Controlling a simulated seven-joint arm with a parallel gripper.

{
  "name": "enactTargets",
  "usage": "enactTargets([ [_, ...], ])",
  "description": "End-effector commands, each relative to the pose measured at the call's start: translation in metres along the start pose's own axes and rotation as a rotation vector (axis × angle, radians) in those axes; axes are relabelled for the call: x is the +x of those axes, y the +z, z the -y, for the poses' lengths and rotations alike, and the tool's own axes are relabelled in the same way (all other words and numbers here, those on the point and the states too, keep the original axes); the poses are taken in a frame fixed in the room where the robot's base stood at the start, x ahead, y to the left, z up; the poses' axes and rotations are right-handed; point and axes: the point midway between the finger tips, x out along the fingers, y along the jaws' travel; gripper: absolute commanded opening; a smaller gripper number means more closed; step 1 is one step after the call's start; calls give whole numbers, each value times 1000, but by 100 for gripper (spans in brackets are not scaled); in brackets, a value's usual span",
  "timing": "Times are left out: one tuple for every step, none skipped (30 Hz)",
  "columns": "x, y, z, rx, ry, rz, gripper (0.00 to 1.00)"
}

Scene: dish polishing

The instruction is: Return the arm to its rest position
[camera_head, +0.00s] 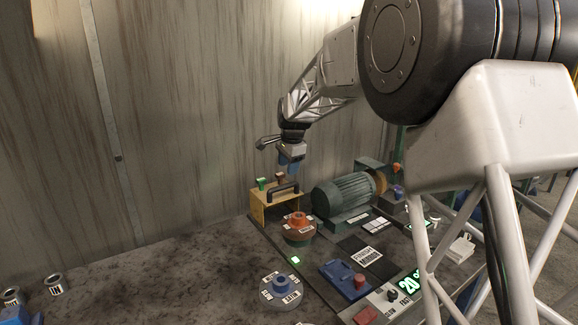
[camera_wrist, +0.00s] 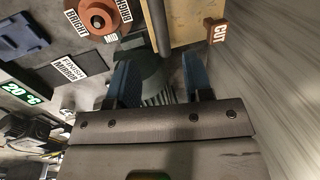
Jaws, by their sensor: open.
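My arm reaches in from the upper right of the head view, and my gripper (camera_head: 290,165) hangs above the yellow box with the black handle. In the wrist view my gripper (camera_wrist: 161,75) shows two blue fingers, spread apart, with nothing held between them. The yellow box (camera_head: 261,206) stands at the back of the bench, apart from the fingers. Part of the yellow box (camera_wrist: 193,18) and a dark bar show beyond the fingers in the wrist view.
A green motor (camera_head: 343,193) stands right of the box. A wall (camera_head: 190,110) rises behind. The bench's left part (camera_head: 150,285) is mostly bare.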

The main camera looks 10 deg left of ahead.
Motion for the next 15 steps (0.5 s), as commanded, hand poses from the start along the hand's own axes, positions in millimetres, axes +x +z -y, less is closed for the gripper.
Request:
enactTargets([
  [0,0,0,0,0,0,46],
  [-1,0,-1,-1,0,0,46],
  [-1,0,-2,-2,0,-1,46],
  [-2,-1,-3,-3,-1,-1,46],
  [-4,-1,-4,-5,-1,-2,46],
  [-6,-2,-7,-8,-1,-2,46],
  [-8,-3,-10,-10,-2,-3,46],
  [-11,-4,-13,-14,-2,-4,46],
  [-14,-5,-18,-20,-2,-6,46],
  [-17,-6,-22,-26,-2,-7,46],
  [-20,-7,-27,-32,-2,-8,46],
  [-26,-8,-35,-41,-3,-11,46],
  [-30,-10,-41,-49,-2,-12,46],
  [-34,-11,-48,-56,-2,-14,46],
  [-40,-13,-58,-68,-3,-17,46],
])
